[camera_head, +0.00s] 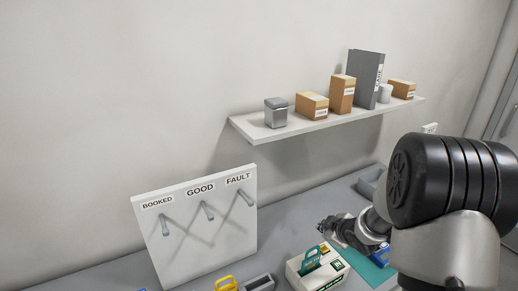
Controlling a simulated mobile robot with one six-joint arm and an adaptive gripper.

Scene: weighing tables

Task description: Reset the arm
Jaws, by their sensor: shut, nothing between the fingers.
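My arm comes in from the right side of the camera_head view, in front of the table. My gripper (332,226) is small in the picture, dark, and held low over the table, left of the large arm joint. It is shut with nothing between its fingers. A white and green box (318,269) stands just below it in the picture. I cannot tell the exact gap between them. Part of the table behind my arm is hidden.
A white board (207,250) labelled BOOKED, GOOD and FAULT, with hooks, stands at the left. A wall shelf (330,117) holds boxes and a binder.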

